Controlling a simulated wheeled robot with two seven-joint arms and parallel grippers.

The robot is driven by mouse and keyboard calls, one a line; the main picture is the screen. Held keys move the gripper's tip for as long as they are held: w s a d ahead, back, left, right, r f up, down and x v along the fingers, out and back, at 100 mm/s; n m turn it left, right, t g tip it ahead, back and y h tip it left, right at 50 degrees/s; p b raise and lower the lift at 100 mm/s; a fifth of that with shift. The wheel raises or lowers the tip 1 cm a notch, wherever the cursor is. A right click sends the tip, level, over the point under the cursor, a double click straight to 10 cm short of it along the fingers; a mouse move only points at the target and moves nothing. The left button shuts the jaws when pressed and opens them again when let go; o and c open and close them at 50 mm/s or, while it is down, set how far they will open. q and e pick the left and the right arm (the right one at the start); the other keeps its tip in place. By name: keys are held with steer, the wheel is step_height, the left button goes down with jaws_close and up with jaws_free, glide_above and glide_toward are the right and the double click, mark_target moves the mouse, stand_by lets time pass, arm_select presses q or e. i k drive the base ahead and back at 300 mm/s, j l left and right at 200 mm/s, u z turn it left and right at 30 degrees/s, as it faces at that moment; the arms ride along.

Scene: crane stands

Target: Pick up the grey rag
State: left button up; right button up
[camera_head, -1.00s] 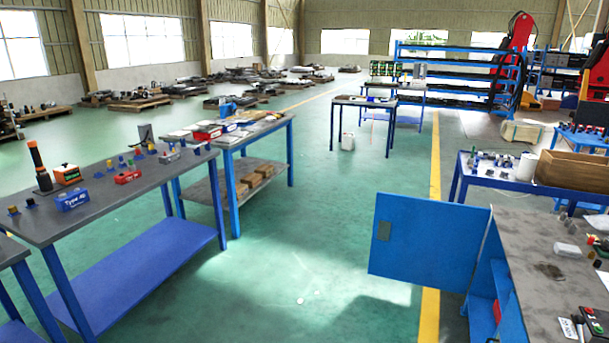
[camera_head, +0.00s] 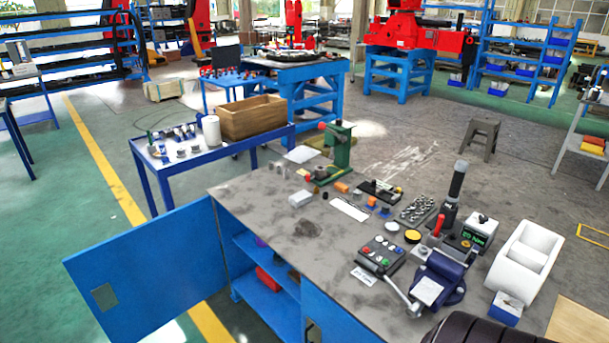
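Neither of my grippers shows in the head view.
The workbench's blue door (camera_head: 150,275) stands open to the left. A blue table with a wooden box (camera_head: 252,117) stands behind. Green floor is clear at left.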

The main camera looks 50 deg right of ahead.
mark_target(302, 197)
steer(key=i+z, duration=0.25)
steer(key=i, duration=0.95)
steer(key=i+j+z, duration=0.1)
steer(key=i+z, duration=0.25)
steer(key=z, duration=0.15)
steer(key=i+j+z, duration=0.25)
steer(key=z, duration=0.25)
steer(key=i, duration=0.05)
